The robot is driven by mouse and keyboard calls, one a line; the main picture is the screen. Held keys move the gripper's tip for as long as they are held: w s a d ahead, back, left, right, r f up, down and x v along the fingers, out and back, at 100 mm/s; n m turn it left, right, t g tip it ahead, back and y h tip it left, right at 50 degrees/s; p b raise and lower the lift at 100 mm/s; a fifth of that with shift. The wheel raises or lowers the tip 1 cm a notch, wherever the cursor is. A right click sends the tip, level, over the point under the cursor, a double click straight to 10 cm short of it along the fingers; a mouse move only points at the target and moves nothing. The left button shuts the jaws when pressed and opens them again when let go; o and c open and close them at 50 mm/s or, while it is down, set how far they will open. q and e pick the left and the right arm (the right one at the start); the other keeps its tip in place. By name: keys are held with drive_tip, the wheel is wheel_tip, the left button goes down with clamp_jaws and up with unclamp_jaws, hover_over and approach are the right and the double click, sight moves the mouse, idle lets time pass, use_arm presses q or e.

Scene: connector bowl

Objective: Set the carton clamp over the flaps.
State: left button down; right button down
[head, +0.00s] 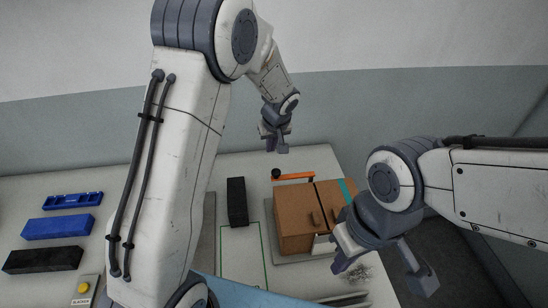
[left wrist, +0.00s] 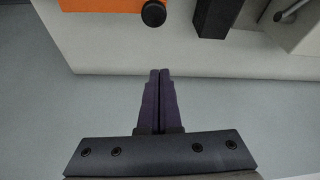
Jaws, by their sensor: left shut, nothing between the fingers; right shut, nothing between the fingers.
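The carton (head: 293,236) is a brown box on the right part of the table, with brown flaps and a teal strip on its top. The orange clamp (head: 296,177) with a black knob shows just beyond the carton's far edge; its orange part also shows at the top of the left wrist view (left wrist: 100,4). My left gripper (head: 282,150) is shut and empty, raised near the table's back edge behind the clamp; its closed fingers also show in the left wrist view (left wrist: 160,76). My right gripper (head: 423,284) is shut and empty, in front and right of the carton, partly covering it.
A black block (head: 237,202) stands left of the carton, near a green-outlined area (head: 241,238). A blue tray (head: 72,200), a blue block (head: 58,227), a black block (head: 43,259) and a yellow button (head: 83,288) are at left. Small metal pieces (head: 357,275) lie near the carton.

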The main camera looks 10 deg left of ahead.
use_arm(q)
drive_tip(key=shift+s+d+f+p, duration=0.35)
drive_tip(key=shift+s+f, duration=0.3)
drive_tip(key=shift+f, duration=0.3)
drive_tip(key=shift+s+d+f+p, duration=0.2)
drive_tip(key=shift+s+d+f, duration=0.3)
drive_tip(key=shift+f, duration=0.45)
drive_tip(key=shift+a, duration=0.1)
